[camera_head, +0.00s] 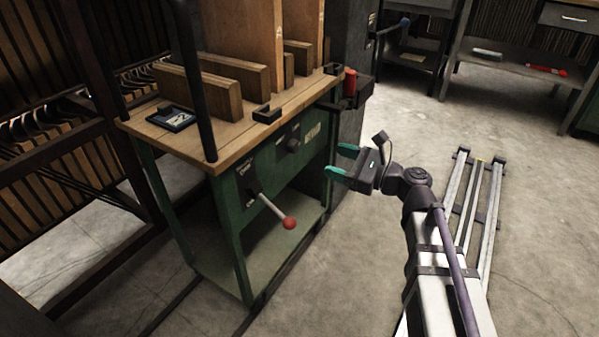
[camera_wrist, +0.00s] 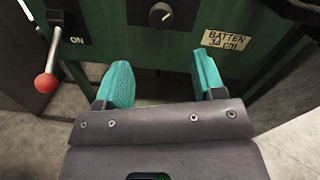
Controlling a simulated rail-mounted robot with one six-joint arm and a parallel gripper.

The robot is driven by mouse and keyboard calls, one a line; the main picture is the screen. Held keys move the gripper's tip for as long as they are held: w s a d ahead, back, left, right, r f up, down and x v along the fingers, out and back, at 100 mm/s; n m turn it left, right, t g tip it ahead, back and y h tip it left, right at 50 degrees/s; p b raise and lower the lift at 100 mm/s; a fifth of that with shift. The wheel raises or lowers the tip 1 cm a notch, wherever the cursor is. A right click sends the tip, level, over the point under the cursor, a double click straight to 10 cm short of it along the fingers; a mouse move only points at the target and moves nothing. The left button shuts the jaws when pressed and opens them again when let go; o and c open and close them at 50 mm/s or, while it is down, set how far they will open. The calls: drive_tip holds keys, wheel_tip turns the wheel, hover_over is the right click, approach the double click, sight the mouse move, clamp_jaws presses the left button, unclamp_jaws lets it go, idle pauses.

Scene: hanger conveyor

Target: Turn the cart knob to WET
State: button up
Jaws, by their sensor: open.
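The cart (camera_head: 233,225) is a green frame with a wooden top, at the centre left of the head view. Its dark round knob (camera_head: 293,145) sits on the front panel, right of the lever. In the wrist view the knob (camera_wrist: 160,15) is at the top middle, with a light pointer mark. No WET label is readable. My gripper (camera_head: 342,161) is open, with teal fingers, in front of the cart and right of the knob. In the wrist view its fingers (camera_wrist: 160,80) are apart, with nothing between them, and the knob lies beyond them.
A lever with a red ball (camera_head: 289,223) sticks out from the cart's front, left of the knob; the ball also shows in the wrist view (camera_wrist: 46,83). A "BATTEN" label (camera_wrist: 226,41) is right of the knob. A red object (camera_head: 350,82) stands at the cart's right corner.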

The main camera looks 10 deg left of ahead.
sight(297, 147)
drive_tip(key=shift+m, duration=0.6)
drive_tip(key=x, duration=1)
drive_tip(key=shift+w+a+r, duration=0.15)
drive_tip(key=shift+a, duration=0.2)
drive_tip(key=c, duration=0.9)
